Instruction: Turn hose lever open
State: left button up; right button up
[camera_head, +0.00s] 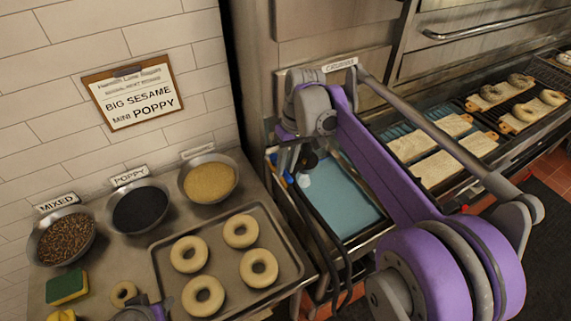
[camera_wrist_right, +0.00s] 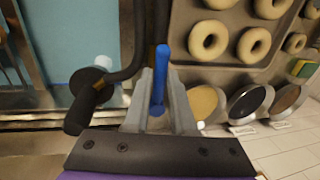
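The blue hose lever (camera_wrist_right: 160,75) stands between the two grey fingers of my right gripper (camera_wrist_right: 163,88) in the right wrist view. The fingers are close together on both sides of it and look shut on it. A black hose (camera_wrist_right: 130,70) runs close to the left finger. In the head view my right arm reaches over the blue-water kettle (camera_head: 340,200), and its wrist hides most of the gripper. A bit of blue shows near the kettle's left edge. Part of my left arm shows at the bottom edge (camera_head: 148,312); its fingers are not clear.
A tray (camera_head: 163,262) with several bagels lies left of the kettle. Bowls of mixed (camera_head: 66,238), poppy (camera_head: 138,208) and sesame toppings stand behind it. A green-yellow sponge (camera_head: 67,287) is at the far left. Boards with bagels lie right, beyond my arm.

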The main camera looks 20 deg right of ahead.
jog(key=o, duration=0.4)
jog(key=r, duration=0.3)
jog(key=d+r, duration=0.1)
jog(key=r, duration=0.3)
jog(key=d+r, duration=0.1)
jog(key=r, duration=0.2)
jog(key=shift+w+d+r+p, duration=0.1)
jog(key=shift+w+r+p, duration=0.05)
jog(key=shift+r+p, duration=0.2)
jog(key=s+a+f+t, duration=0.1)
jog(key=s+f+t, duration=0.1)
jog(key=s+f, duration=0.4)
jog(key=s+a+f+m+t+h, duration=0.1)
jog(key=s+f+t, duration=0.1)
jog(key=s+f, duration=0.4)
jog(key=s+a+f+t+h, duration=0.1)
jog(key=s+a+f+t, duration=0.1)
jog(key=s+f, duration=0.5)
jog(key=shift+s+m, duration=0.25)
jog(key=shift+m, duration=0.05)
